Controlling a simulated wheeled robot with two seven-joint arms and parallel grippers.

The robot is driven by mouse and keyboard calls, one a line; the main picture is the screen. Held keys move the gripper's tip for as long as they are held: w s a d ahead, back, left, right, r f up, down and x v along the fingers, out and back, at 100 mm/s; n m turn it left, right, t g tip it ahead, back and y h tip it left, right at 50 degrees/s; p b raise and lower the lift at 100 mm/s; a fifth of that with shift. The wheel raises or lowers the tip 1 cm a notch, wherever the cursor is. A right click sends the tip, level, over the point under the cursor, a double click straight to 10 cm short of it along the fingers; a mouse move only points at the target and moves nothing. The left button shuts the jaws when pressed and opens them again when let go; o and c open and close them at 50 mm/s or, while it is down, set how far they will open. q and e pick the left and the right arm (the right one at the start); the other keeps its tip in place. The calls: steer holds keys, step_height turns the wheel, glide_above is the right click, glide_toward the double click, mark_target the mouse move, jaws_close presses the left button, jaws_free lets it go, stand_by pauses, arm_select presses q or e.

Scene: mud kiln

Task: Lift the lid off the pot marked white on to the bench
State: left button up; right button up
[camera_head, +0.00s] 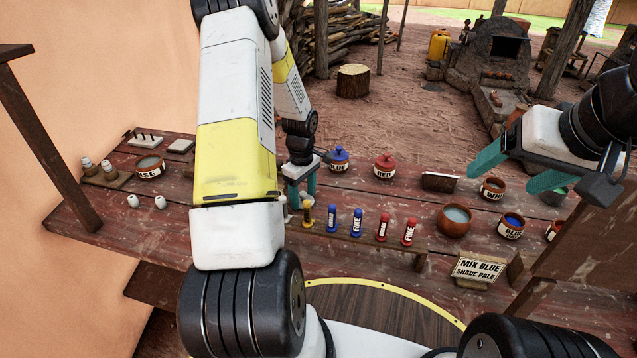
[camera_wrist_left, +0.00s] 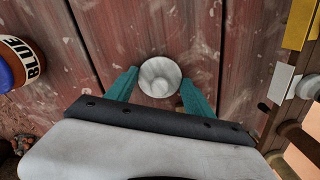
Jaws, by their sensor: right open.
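A round white lid (camera_wrist_left: 159,76) with a small central knob shows in the left wrist view, between and beyond my left fingertips. Bench boards surround it and no pot body shows beneath it; its exact height cannot be told. In the head view the left gripper (camera_head: 301,186) points down at the bench (camera_head: 370,205), left of the blue pot (camera_head: 338,159). My right gripper (camera_head: 515,168) is open and empty over the right side.
A red pot (camera_head: 384,166) stands right of the blue one. A rack (camera_head: 372,241) of coloured bottles lies near the front edge. Bowls (camera_head: 454,221) and a sign (camera_head: 479,269) reading "MIX BLUE SHADE PALE" are at the right. Clear boards lie between red pot and rack.

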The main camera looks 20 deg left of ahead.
mark_target(303, 193)
arm_select(q)
steer(key=shift+c, duration=1.3)
steer(key=shift+r, duration=0.15)
step_height(303, 193, up, 18)
